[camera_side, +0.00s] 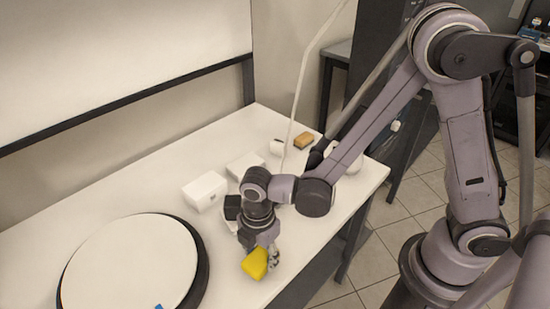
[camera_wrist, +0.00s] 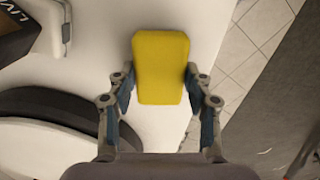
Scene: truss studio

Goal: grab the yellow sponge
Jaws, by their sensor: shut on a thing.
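The yellow sponge (camera_side: 255,263) is a rounded block near the front edge of the white table, at the lower middle of the side view. In the wrist view the sponge (camera_wrist: 160,66) stands between the two fingers, with its broad face toward the camera. My gripper (camera_side: 266,256) points down at it, and in the wrist view my gripper (camera_wrist: 159,92) has a finger against each side of the sponge. It is shut on the sponge. Whether the sponge touches the table is hard to tell.
A round white turntable (camera_side: 130,262) with a dark rim stands left on the white table (camera_side: 60,222). A white box (camera_side: 205,190) and a brown block (camera_side: 304,140) stand farther back. The table's front edge is close to my gripper, with tiled floor (camera_side: 385,245) beyond.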

